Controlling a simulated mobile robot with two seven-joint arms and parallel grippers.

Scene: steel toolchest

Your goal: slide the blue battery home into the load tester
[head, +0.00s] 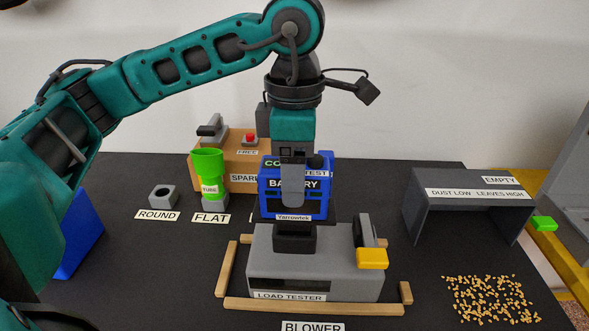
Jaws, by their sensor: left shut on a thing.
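My left gripper (292,185) comes down from above and is shut on the blue battery (268,207), whose front carries a BATTERY label and a Yarrowtek label. The battery is upright above the grey load tester (262,268). A dark block (295,238) shows between the battery's lower edge and the tester's top. I cannot tell whether the battery touches it. A grey lever with a yellow end (371,259) stands at the tester's right side. The gripper covers part of the battery's face. My right gripper is not in view.
Wooden strips (312,307) border the tester. Behind are a brown box with a red button (249,139) and a green tube (208,163). A grey round holder (163,195) stands left. A dark grey shelter (470,205) and scattered yellow bits (490,299) lie right.

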